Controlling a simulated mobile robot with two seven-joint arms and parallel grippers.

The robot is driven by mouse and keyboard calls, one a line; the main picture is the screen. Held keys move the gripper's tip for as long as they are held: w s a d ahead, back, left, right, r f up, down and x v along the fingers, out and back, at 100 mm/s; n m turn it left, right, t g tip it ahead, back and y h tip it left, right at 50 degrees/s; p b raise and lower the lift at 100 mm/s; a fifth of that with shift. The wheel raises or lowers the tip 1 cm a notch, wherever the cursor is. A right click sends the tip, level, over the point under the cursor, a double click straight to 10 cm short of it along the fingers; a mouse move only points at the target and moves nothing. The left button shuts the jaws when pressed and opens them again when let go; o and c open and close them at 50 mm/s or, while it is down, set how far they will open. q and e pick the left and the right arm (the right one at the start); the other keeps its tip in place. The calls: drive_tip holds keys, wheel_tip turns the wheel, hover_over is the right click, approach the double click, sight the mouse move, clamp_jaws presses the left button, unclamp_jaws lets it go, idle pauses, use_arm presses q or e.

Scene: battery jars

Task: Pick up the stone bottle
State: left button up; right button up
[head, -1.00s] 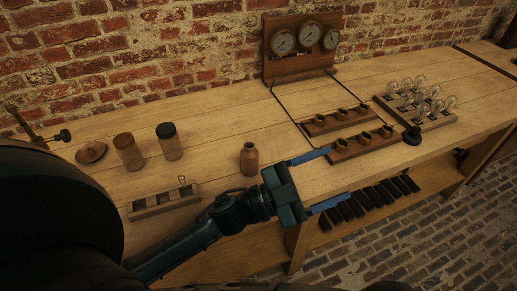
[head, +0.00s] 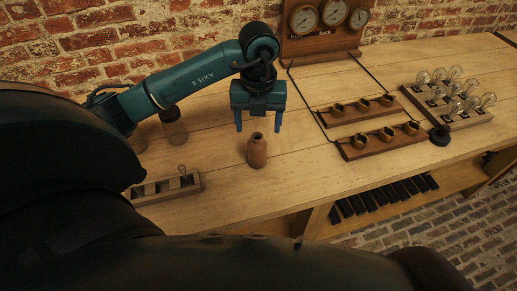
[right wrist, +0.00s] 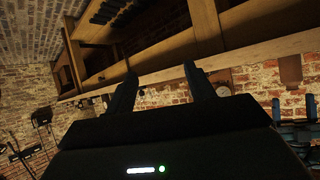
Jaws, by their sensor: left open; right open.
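The stone bottle (head: 257,151) is a small brown bottle with a narrow neck. It stands upright on the wooden bench in the head view. My left gripper (head: 258,128) points down with its two blue fingers apart, just above and behind the bottle's neck. The bottle does not appear to be held. In the right wrist view my right gripper (right wrist: 160,88) has its two dark fingers apart with nothing between them. The bottle cannot be made out in that view.
A wooden rack (head: 165,187) and a glass jar (head: 173,128) stand left of the bottle. Wooden strips with brass cups (head: 380,141), bulbs on a board (head: 455,95) and a gauge panel (head: 325,40) are to the right. The bench in front of the bottle is clear.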

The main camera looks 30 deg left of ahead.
sight(257, 148)
use_arm(q)
wheel_tip(257, 148, down, 9)
drive_tip(key=shift+a+f+p, duration=0.1)
drive_tip(key=shift+f+p, duration=0.1)
drive_tip(key=shift+p, duration=0.35)
drive_tip(key=c, duration=1.2)
